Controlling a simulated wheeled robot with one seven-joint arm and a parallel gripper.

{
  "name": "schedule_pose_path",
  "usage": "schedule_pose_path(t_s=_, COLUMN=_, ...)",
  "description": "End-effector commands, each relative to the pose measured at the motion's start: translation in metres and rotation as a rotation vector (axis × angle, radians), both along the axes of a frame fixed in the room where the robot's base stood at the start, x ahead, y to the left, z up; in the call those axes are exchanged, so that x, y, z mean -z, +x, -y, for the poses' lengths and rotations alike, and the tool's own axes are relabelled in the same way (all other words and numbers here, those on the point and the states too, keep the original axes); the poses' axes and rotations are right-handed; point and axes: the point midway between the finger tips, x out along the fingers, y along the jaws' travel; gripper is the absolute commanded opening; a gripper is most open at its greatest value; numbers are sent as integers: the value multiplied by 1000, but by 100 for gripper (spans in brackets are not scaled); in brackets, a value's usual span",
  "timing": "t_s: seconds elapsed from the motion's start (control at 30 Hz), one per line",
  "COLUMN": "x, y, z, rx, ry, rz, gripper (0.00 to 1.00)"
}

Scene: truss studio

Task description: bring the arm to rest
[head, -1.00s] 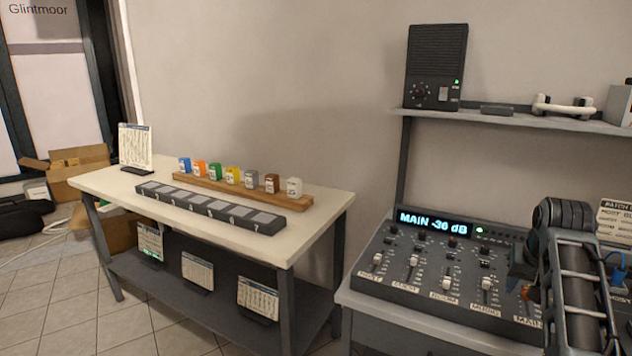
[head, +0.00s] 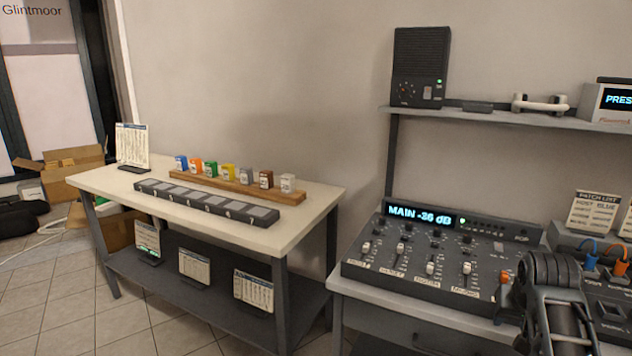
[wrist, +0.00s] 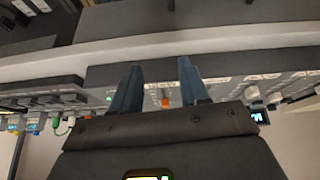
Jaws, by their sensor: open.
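My arm shows at the lower right of the head view, a dark jointed link in front of the mixing desk (head: 430,262). My gripper (wrist: 158,88) is in the wrist view, with two blue fingers apart and nothing between them. The wrist picture is tilted, with the mixer panel behind the fingers and an orange knob seen between them. In the head view the fingertips are hidden or out of frame. The mixing desk's display reads MAIN -36 dB.
A white-topped table (head: 110,185) at left bears a wooden rack (head: 225,185) of coloured blocks and a dark slotted strip (head: 205,202). A shelf (head: 480,116) holds a black speaker (head: 420,65). A patch list card (head: 594,211) stands at right.

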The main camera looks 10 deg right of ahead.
Motion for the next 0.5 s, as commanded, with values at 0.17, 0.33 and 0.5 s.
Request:
schedule_pose_path(t_s=0.17, x=38, y=-28, z=-15, rx=-43, ry=-51, rz=34, gripper=45)
schedule_pose_path(t_s=0.33, x=77, y=-70, z=-39, rx=-111, ry=-119, rz=95, gripper=45)
schedule_pose_path(t_s=0.5, x=103, y=-118, z=-68, rx=-190, ry=-173, rz=168, gripper=45)
